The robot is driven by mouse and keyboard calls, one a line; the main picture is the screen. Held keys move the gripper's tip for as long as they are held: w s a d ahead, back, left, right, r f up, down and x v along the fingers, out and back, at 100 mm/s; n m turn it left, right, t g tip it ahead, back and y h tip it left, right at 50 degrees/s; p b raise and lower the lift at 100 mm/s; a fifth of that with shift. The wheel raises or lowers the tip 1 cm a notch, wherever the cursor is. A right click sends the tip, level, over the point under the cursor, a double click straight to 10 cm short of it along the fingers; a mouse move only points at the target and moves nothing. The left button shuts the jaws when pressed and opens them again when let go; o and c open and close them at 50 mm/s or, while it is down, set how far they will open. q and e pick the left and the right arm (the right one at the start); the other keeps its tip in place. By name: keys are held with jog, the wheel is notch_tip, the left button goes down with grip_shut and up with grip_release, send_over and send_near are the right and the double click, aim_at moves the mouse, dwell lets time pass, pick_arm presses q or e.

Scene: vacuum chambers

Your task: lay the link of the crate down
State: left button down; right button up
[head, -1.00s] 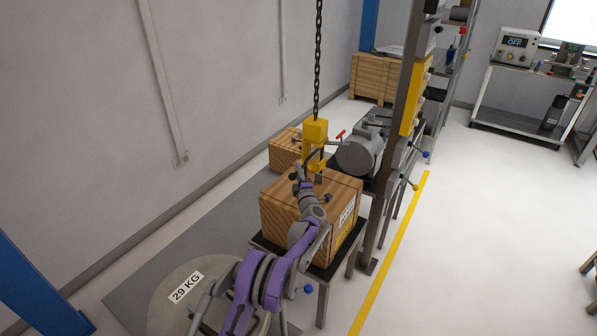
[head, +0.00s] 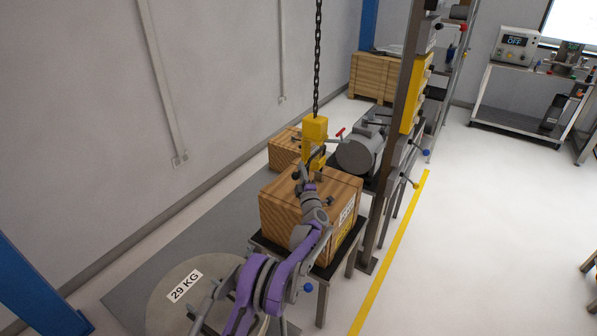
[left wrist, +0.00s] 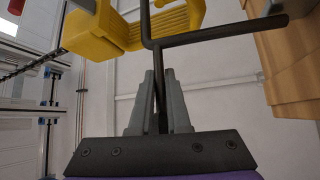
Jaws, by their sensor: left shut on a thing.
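The wooden crate (head: 285,212) with a white and yellow label stands on a small dark-topped table. The yellow hoist block (head: 315,130) hangs on a chain just above and behind the crate's top; it also shows in the left wrist view (left wrist: 140,30). My left gripper (head: 308,187) is over the crate's top. In the left wrist view its grey fingers (left wrist: 158,95) are shut on the link (left wrist: 155,55), a thin dark bent rod that rises between them, with a bar running right. Whether the link touches the hoist hook is unclear. My right gripper is not in view.
A second wooden crate (head: 283,150) and a grey pump (head: 360,152) stand behind. A steel post (head: 394,150) rises right of the crate. A round plate marked 29 KG (head: 170,305) lies at the front left. The floor right of the yellow line (head: 390,255) is mostly clear.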

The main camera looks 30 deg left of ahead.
pick_arm(q)
jog(key=d+f+m+t+b, duration=0.2)
jog(key=d+m+t+b, duration=0.1)
jog(key=d+m+b, duration=0.1)
jog(key=shift+s+d+f+m+t+b, duration=0.25)
jog(key=shift+d+b, duration=0.45)
jog(key=shift+d, duration=0.55)
jog(key=c, duration=0.9)
grip_release()
